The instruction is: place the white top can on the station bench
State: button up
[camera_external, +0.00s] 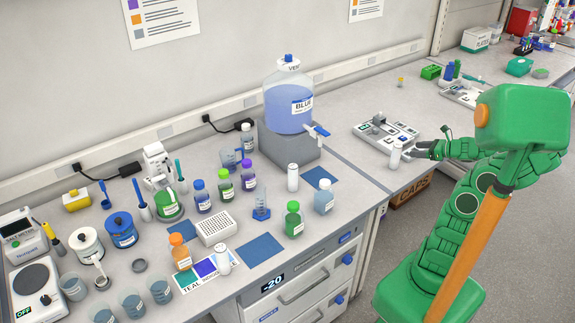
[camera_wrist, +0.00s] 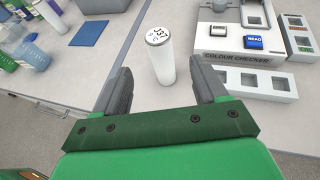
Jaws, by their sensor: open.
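A white can (camera_external: 395,156) with a white top stands upright on the bench, left of the colour checker. In the wrist view the can (camera_wrist: 160,58) shows dark handwriting on its top. My gripper (camera_external: 413,152) is low over the bench edge, pointing at this can. In the wrist view my gripper (camera_wrist: 163,80) is open, with the can ahead between its fingertips and a gap on each side. Other white cans are a second one (camera_external: 292,178) by the blue carboy and a third (camera_external: 222,262) on the front card.
The colour checker (camera_wrist: 240,58) stands close to the right of the can. A blue mat (camera_wrist: 89,33) lies to the left. The carboy (camera_external: 290,105) sits on a grey block. Several bottles and beakers crowd the left bench. Bench around the near can is clear on its left.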

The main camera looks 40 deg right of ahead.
jog(key=shift+s, duration=0.1)
jog(key=s+a+r+n+g+y, duration=0.15)
jog(key=a+n+g, duration=0.5)
jog(key=a, duration=0.75)
jog(key=a+r+n+g+y, duration=0.1)
jog(key=a+n+g+y, duration=0.15)
jog(key=a+n, duration=0.95)
jog(key=s+a+n+g+h, duration=0.3)
jog(key=s+a+n+g, duration=0.1)
jog(key=s+a+n, duration=0.3)
jog(key=s+r+n+g+h, duration=0.1)
jog(key=s+n+h, duration=0.4)
jog(key=s, duration=0.5)
jog(key=shift+s+r+n+g, duration=0.3)
jog(key=shift+r+n, duration=0.45)
jog(key=shift+n, duration=0.2)
